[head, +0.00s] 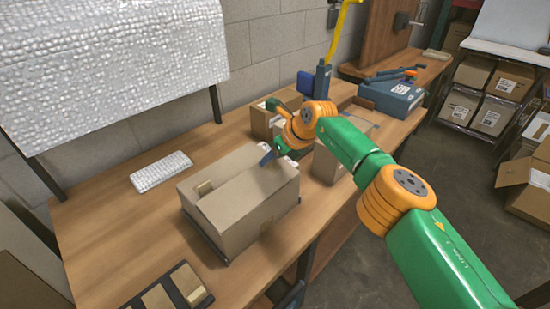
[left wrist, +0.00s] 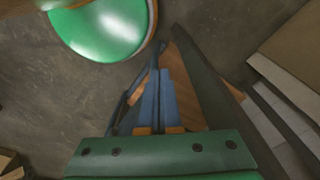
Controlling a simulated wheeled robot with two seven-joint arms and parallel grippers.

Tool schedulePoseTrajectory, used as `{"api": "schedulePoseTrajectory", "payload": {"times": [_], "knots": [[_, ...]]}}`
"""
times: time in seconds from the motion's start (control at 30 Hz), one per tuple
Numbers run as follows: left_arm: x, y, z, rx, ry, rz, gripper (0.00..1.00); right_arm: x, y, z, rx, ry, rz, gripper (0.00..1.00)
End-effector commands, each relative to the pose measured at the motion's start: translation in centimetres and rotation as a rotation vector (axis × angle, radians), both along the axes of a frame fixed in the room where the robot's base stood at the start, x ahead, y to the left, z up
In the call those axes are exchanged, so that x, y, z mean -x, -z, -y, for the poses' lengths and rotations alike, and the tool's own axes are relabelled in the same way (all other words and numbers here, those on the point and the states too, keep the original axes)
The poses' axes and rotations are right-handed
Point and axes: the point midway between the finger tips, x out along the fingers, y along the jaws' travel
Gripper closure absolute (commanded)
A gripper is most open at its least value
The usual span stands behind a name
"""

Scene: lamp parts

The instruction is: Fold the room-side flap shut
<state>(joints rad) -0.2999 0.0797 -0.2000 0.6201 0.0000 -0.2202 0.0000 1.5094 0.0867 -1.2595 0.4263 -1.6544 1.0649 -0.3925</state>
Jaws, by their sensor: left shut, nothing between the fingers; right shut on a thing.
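A brown cardboard carton (head: 262,215) stands on the wooden table in the head view. Its top looks mostly covered by flaps, with a seam along it, and a small tan piece (head: 204,187) stands out of the top at the left. My right gripper (head: 266,158) is at the carton's far right top edge, blue fingertips down and shut on part of the carton, seemingly a flap. Which flap it is, I cannot tell. My left gripper (left wrist: 160,88) shows in the left wrist view, shut and empty, away from the carton.
A dark tray (head: 190,284) with tan pieces is at the near edge. Other cartons (head: 330,163) and a blue box (head: 392,97) stand to the right and behind. A padded panel (head: 110,60) hangs above the table.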

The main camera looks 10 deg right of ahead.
Motion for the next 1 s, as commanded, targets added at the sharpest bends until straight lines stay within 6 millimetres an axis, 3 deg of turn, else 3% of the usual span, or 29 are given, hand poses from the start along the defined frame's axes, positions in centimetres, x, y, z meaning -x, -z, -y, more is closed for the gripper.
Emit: {"api": "schedulePoseTrajectory", "payload": {"times": [0.43, 0.47, 0.57, 1.0], "knots": [[0.02, 0.12, 0.03, 0.001, 0.0, 0.0, 1.0, 0.02, 0.14, -0.31, -0.005, -0.004, 0.0, 1.0], [0.03, 0.12, 0.03, 0.001, 0.0, 0.0, 1.0, 0.02, 0.14, -0.31, -0.005, -0.004, 0.0, 0.53], [0.04, 0.11, 0.04, 0.001, 0.0, -0.001, 1.0, 0.02, 0.13, -0.27, -0.004, -0.004, -0.001, 0.28], [0.01, 0.69, 0.01, 0.0, 0.0, 0.0, 1.0, 0.22, -0.47, 0.15, -0.002, -0.004, 0.002, 0.28]]}}
